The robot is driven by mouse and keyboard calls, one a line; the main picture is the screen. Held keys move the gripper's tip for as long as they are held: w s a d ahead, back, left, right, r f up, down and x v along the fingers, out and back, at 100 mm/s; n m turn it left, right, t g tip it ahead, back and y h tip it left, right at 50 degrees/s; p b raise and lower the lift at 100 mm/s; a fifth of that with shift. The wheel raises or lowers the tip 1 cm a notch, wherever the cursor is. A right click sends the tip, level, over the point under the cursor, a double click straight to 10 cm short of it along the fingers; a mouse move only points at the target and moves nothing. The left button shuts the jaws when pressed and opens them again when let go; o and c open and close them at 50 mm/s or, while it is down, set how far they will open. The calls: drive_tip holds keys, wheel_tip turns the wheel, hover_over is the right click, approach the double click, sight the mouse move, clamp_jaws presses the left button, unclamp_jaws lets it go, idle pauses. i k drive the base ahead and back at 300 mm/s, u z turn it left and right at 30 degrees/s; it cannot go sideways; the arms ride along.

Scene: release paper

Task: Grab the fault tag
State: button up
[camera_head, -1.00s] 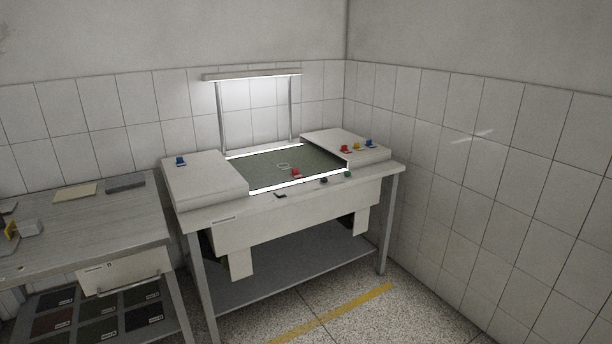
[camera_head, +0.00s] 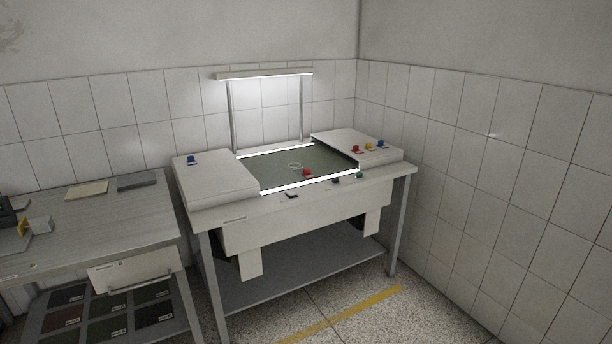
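I cannot tell for sure which item is the fault tag. A small red piece (camera_head: 307,172) lies near the front edge of the dark green inspection surface (camera_head: 325,161) on the white bench. A thin pale ring (camera_head: 295,166) shows on that surface behind it. A small black piece (camera_head: 291,195), a dark piece (camera_head: 336,180) and a green piece (camera_head: 359,175) lie along the bench's front edge. My gripper is not in view.
The right raised box (camera_head: 340,143) carries small red (camera_head: 355,148), yellow (camera_head: 368,146) and blue (camera_head: 381,144) pieces. The left raised box (camera_head: 218,182) carries a blue piece (camera_head: 193,159). A grey side table (camera_head: 125,215) stands at left. Speckled floor (camera_head: 330,298) is open in front.

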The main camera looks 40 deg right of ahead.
sight(306, 173)
drive_tip(key=z, duration=0.05)
drive_tip(key=i, duration=1)
drive_tip(key=u, duration=0.05)
